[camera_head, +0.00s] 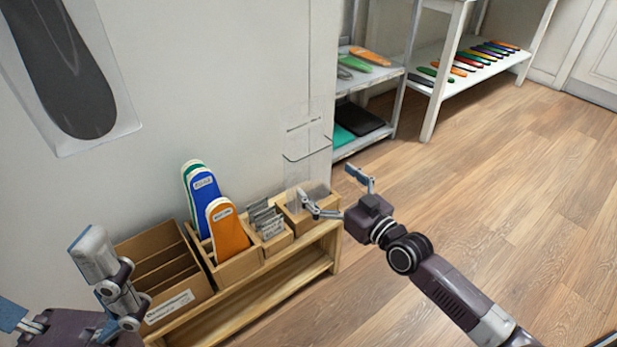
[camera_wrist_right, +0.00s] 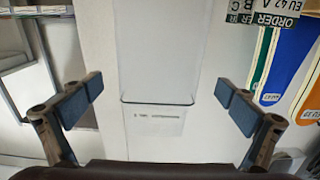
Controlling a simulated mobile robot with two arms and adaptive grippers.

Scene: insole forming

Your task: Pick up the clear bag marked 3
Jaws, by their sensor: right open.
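A clear bag (camera_head: 306,150) stands upright against the wall, above the rightmost compartment of the wooden rack (camera_head: 245,305). In the right wrist view the clear bag (camera_wrist_right: 160,55) lies between the finger pads, with small print on its strip; I cannot read a number. My right gripper (camera_head: 334,190) is open beside the bag's lower part, fingers apart on either side. Its two pads also show in the right wrist view (camera_wrist_right: 158,107), not closed on the bag. My left gripper (camera_head: 52,284) is at the lower left, fingers apart, away from the bag.
The rack holds blue, green and orange insoles (camera_head: 227,228), small grey packets (camera_head: 265,220) and an empty slotted box (camera_head: 160,265). A large bagged dark insole (camera_head: 65,70) is at upper left. Shelves (camera_head: 465,70) stand behind; the wooden floor (camera_head: 500,200) at right is clear.

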